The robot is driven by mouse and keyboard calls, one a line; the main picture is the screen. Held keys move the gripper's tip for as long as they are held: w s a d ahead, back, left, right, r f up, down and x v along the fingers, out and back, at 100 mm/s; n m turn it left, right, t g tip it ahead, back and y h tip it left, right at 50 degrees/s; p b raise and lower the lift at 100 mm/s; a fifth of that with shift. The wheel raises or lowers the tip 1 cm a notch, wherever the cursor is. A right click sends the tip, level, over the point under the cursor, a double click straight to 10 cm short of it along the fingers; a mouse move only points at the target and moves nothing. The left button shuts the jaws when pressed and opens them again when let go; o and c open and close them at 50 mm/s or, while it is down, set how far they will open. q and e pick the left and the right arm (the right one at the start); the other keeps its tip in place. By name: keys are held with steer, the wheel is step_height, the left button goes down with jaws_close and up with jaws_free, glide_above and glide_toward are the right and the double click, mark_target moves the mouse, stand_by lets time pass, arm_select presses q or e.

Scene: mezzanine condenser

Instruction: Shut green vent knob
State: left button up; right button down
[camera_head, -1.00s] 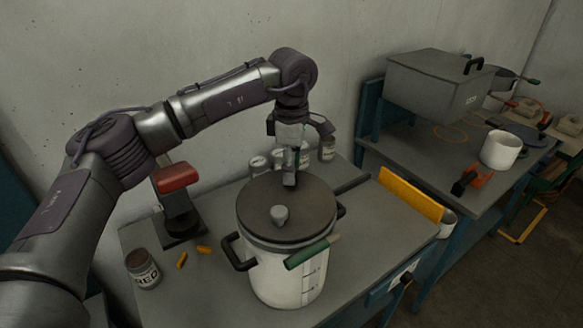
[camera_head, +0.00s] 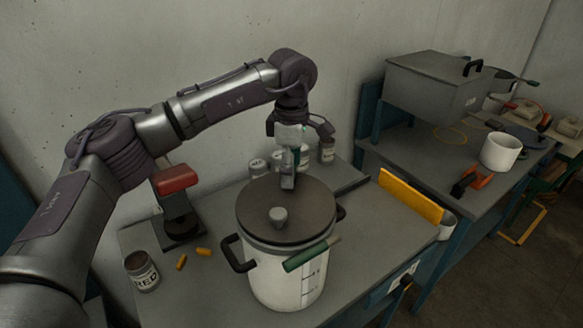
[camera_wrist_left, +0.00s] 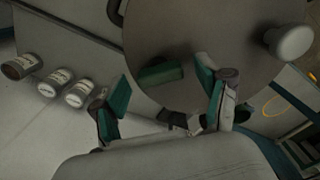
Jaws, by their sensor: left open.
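A white pot (camera_head: 283,280) with a dark round lid (camera_head: 300,200) stands on the bench; the lid also shows in the left wrist view (camera_wrist_left: 215,30). A small green knob (camera_wrist_left: 160,74) lies at the lid's edge area in the wrist view. It is hidden behind my gripper in the head view. My left gripper (camera_head: 288,180) points down over the lid's far part. In the wrist view its open green-padded fingers (camera_wrist_left: 165,86) are on either side of the green knob, with gaps visible. I cannot tell its height above the lid. My right gripper is not in view.
A grey lid knob (camera_head: 278,217) and a green bar-like handle (camera_head: 312,253) at the pot's front are close by. Several jars stand behind the pot (camera_head: 258,167). A red-topped device (camera_head: 176,180) and a labelled jar (camera_head: 142,271) are at left. A yellow panel (camera_head: 411,195) edges the bench.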

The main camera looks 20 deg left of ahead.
arm_select(q)
step_height(320, 180, up, 12)
stand_by(0.4)
